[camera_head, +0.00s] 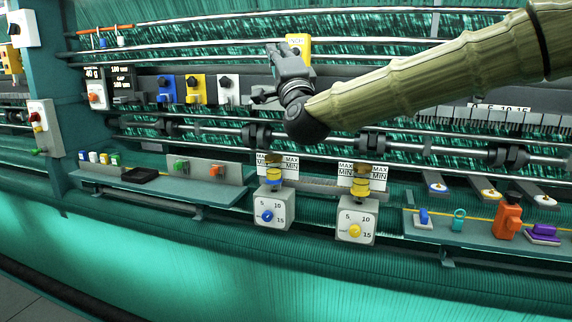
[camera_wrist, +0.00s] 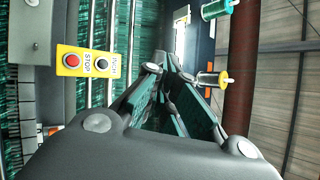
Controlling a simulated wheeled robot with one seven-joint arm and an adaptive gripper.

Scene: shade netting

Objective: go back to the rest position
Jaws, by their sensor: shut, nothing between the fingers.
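My gripper (camera_head: 284,78) is raised in front of the machine's upper rails, at the end of my arm, which reaches in from the upper right. Its fingers point away, towards the netting frame. In the wrist view my gripper (camera_wrist: 166,85) shows its dark fingers drawn together with nothing held between them. A yellow panel (camera_head: 298,46) shows just behind the gripper. In the wrist view a yellow box (camera_wrist: 86,62) with a red STOP button and a black INCH button lies left of the fingers.
Blue, yellow and white switches (camera_head: 196,89) sit left of the gripper. Below are two dial boxes (camera_head: 355,222), a left shelf (camera_head: 210,193) with small blocks, and a right shelf (camera_head: 470,237) with an orange piece (camera_head: 508,218). Spools (camera_wrist: 212,79) show right of the fingers.

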